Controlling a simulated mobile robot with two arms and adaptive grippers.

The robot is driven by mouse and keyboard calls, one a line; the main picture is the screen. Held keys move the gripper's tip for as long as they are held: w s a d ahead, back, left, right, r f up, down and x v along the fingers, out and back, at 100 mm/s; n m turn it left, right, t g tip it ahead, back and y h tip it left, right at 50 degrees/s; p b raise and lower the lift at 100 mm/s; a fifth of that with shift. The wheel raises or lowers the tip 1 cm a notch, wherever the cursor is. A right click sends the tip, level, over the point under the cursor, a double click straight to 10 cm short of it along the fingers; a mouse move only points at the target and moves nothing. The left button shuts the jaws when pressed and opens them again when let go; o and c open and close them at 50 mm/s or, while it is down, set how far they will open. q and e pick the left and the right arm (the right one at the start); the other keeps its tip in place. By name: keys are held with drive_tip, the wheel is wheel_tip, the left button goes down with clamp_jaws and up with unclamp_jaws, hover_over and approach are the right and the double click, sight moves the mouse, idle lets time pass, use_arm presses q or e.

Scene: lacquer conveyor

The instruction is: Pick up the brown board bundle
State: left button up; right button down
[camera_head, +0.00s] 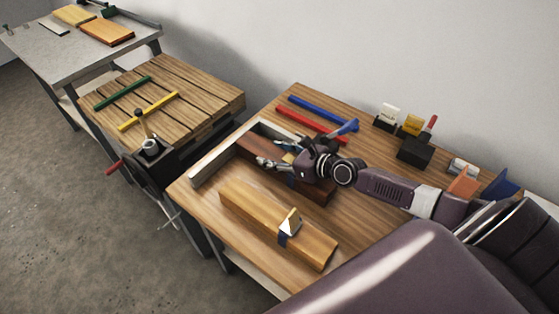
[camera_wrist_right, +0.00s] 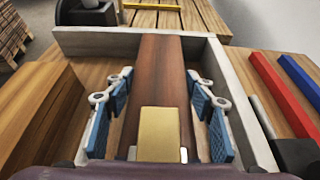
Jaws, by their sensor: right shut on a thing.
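The brown board bundle (camera_head: 320,189) lies on the wooden workbench, inside the corner of a grey L-shaped fence (camera_head: 212,166). In the right wrist view the bundle (camera_wrist_right: 162,70) runs away from me toward the fence's far wall (camera_wrist_right: 100,42). My right gripper (camera_head: 283,153) is over the bundle with its blue-padded fingers on both sides of it, shut on it. A gold block (camera_wrist_right: 159,130) shows on top of the bundle between the fingers. The gripper hides part of the bundle in the head view. My left gripper is not in view.
A light wood bundle (camera_head: 265,212) with a blue strap and pale clip lies beside it. Red (camera_head: 310,124) and blue (camera_head: 318,112) bars lie behind. Small blocks and holders stand by the wall. A slatted table (camera_head: 190,88) and grey table (camera_head: 75,58) stand left.

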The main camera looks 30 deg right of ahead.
drive_tip(key=shift+d+r, duration=0.1)
drive_tip(key=shift+r, duration=0.2)
drive_tip(key=shift+s+d+r+p, duration=0.15)
drive_tip(key=shift+s+r+p, duration=0.25)
drive_tip(key=shift+s+r, duration=0.1)
drive_tip(key=v, duration=1)
drive_tip(key=shift+w+r+b, duration=0.15)
drive_tip(key=shift+r+b, duration=0.1)
drive_tip(key=shift+b, duration=0.05)
drive_tip(key=shift+s+d+r+b, duration=0.1)
drive_tip(key=shift+s+r+b, duration=0.3)
drive_tip(key=shift+s, duration=0.25)
drive_tip(key=shift+s+d+r+b, duration=0.15)
drive_tip(key=shift+s+d+b, duration=0.2)
drive_tip(key=shift+s+b, duration=0.1)
drive_tip(key=shift+s+d+r+b, duration=0.15)
drive_tip(key=shift+s+r+b, duration=0.15)
drive_tip(key=shift+b, duration=0.05)
drive_tip(key=shift+s+r+b, duration=0.25)
drive_tip(key=shift+b, duration=0.1)
